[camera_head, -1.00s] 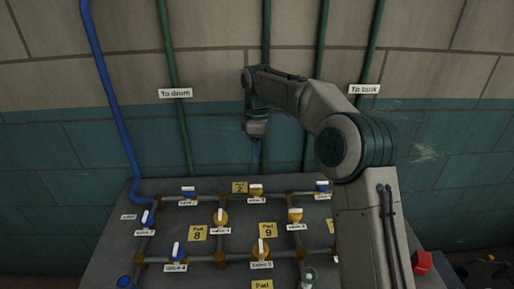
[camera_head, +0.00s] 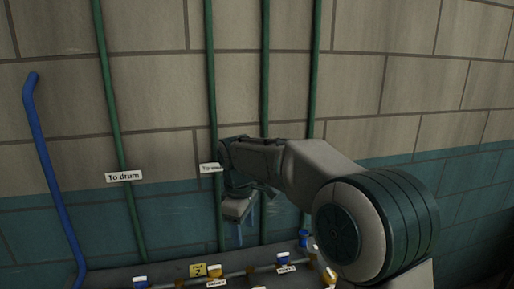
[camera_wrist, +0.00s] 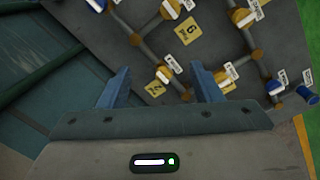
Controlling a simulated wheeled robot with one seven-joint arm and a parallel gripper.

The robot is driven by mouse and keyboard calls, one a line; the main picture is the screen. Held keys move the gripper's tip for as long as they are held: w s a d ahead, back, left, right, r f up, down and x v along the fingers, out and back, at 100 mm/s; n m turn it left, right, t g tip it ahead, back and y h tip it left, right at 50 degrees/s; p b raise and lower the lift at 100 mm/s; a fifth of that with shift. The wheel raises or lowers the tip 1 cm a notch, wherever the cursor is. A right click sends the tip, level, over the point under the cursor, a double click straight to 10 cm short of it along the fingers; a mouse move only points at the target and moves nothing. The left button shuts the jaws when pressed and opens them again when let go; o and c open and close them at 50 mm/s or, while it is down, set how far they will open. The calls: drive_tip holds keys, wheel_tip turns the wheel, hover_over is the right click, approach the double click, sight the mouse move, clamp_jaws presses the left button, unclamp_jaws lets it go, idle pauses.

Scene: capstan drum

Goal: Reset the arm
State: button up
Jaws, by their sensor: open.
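My gripper (camera_head: 240,232) hangs in front of the wall above the far edge of the valve panel (camera_head: 120,275) in the head view. In the wrist view, my gripper (camera_wrist: 160,85) has its two blue fingers wide apart with nothing between them. Below it the valve panel (camera_wrist: 120,45) shows grey pipes, orange joints, and blue and yellow valves with white handles. The fingers appear apart from the panel. My arm hides part of the wall and the right side of the panel in the head view.
Green pipes (camera_head: 108,100) run up the wall, one beside a "To drum" label (camera_head: 124,176). Another label (camera_head: 210,168) is partly hidden by my arm. A bent blue pipe (camera_head: 47,160) stands at left. A yellow pad note (camera_head: 198,270) lies on the panel.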

drive_tip(key=s+d+f+m+t, duration=0.1)
drive_tip(key=s+d+f+m, duration=0.1)
drive_tip(key=s+d+m, duration=0.5)
drive_tip(key=s+d+f+m+t, duration=0.1)
drive_tip(key=s+d+f+m, duration=0.1)
drive_tip(key=s+d+m, duration=0.5)
drive_tip(key=s+d, duration=0.4)
drive_tip(key=s, duration=0.6)
drive_tip(key=shift+s+d+f+y, duration=0.15)
drive_tip(key=shift+s+d+y, duration=0.15)
drive_tip(key=shift+d, duration=0.05)
